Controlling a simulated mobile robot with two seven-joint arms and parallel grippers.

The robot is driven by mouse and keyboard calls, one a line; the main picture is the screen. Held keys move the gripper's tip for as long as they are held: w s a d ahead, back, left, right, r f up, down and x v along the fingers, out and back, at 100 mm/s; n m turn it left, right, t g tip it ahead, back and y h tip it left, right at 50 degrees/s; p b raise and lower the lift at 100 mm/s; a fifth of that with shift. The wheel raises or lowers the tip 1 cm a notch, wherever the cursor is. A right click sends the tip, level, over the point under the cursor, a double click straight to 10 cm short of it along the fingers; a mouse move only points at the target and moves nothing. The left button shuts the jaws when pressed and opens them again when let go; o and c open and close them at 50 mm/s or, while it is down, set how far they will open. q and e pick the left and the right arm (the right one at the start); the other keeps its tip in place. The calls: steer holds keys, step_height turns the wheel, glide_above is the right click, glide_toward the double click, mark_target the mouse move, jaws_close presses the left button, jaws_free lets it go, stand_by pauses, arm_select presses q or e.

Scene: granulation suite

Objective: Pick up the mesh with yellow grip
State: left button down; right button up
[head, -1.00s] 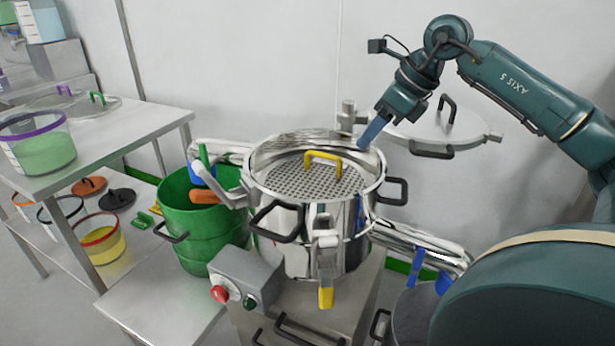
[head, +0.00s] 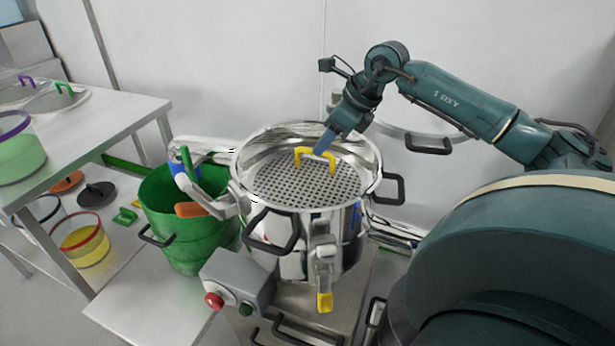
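The mesh (head: 290,190) is a round perforated metal disc with a yellow grip (head: 315,158) standing up from it. It lies inside the open steel vessel (head: 305,240) in the middle of the head view. My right gripper (head: 323,144) reaches down from the upper right, its blue fingers at the far part of the yellow grip. The fingers overlap the grip in the picture; I cannot tell whether they touch it or how wide they stand. My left gripper is out of view.
A green bucket (head: 188,226) with tools stands left of the vessel. A grey control box (head: 236,281) with a red knob is in front. A steel table (head: 100,125) with containers is at the left. A lid (head: 390,125) is behind my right arm.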

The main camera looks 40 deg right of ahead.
mark_target(307, 173)
steer(key=x, duration=0.5)
steer(key=shift+w+f+p, duration=0.1)
steer(key=shift+w+p, duration=0.1)
steer(key=shift+p, duration=0.2)
steer(key=shift+d, duration=0.1)
jaws_close()
